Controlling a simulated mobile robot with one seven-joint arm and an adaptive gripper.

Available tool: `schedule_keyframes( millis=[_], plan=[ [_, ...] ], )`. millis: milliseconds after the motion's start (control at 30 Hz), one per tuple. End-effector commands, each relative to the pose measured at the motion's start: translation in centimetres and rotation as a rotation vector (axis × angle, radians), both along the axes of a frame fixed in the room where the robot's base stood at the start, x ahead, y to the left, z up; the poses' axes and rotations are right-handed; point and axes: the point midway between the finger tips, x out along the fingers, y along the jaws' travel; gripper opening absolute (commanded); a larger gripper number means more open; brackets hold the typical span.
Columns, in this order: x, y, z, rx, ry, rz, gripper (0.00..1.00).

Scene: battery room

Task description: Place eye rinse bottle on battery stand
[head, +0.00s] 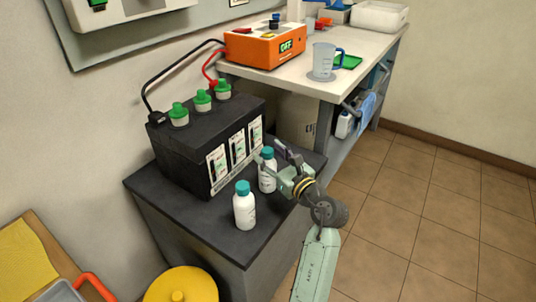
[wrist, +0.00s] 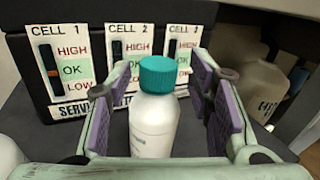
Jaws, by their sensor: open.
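Two white bottles with teal caps stand upright on the dark battery stand (head: 190,228). The nearer bottle (head: 244,206) is by the stand's front edge. The other bottle (head: 267,172) is farther right, close to the battery. My gripper (head: 276,168) is at this second bottle. In the wrist view, the bottle (wrist: 155,110) stands between the two purple-padded fingers of my gripper (wrist: 153,112), with a gap visible on its right side; the fingers are open. Part of a white object shows at the left edge of the wrist view. The bottles' label text is too small to read.
A black battery (head: 205,140) with green caps and cell gauges stands behind the bottles, with black and red cables to an orange charger (head: 264,46). A white bench (head: 375,55) holds a measuring jug (head: 323,60). A yellow lid (head: 180,285) is at the bottom. Tiled floor is clear at right.

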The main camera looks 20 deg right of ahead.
Motion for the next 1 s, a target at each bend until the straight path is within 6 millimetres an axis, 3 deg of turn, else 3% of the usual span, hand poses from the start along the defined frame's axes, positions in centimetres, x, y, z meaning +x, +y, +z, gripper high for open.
schedule_keyframes(
  millis=[300,500,1000],
  plan=[
    [-6.7,-1.8,-0.3,0.000,-0.001,-0.003,0.47],
    [-9.5,-2.5,-0.2,-0.001,-0.001,-0.001,0.47],
    [-10.3,-2.7,-0.1,0.000,0.000,0.001,0.47]
  ],
)
